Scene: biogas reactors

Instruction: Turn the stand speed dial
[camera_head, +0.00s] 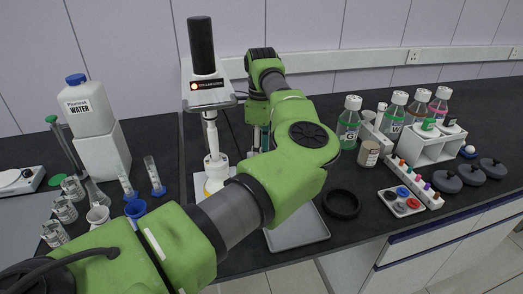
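A pale shaft (211,135) hangs below the head. I cannot clearly make out a speed dial on it. My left arm, green and grey, comes in from the lower left, bends at the right and folds back beside the stand. Its far end points down just right of the head. The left gripper is mostly hidden behind the arm, so its fingers cannot be read. My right gripper is out of view.
Reagent bottles (348,123), a white rack (434,146), a cap tray (402,201), a black ring (342,204) and a grey tray (300,232) are at right.

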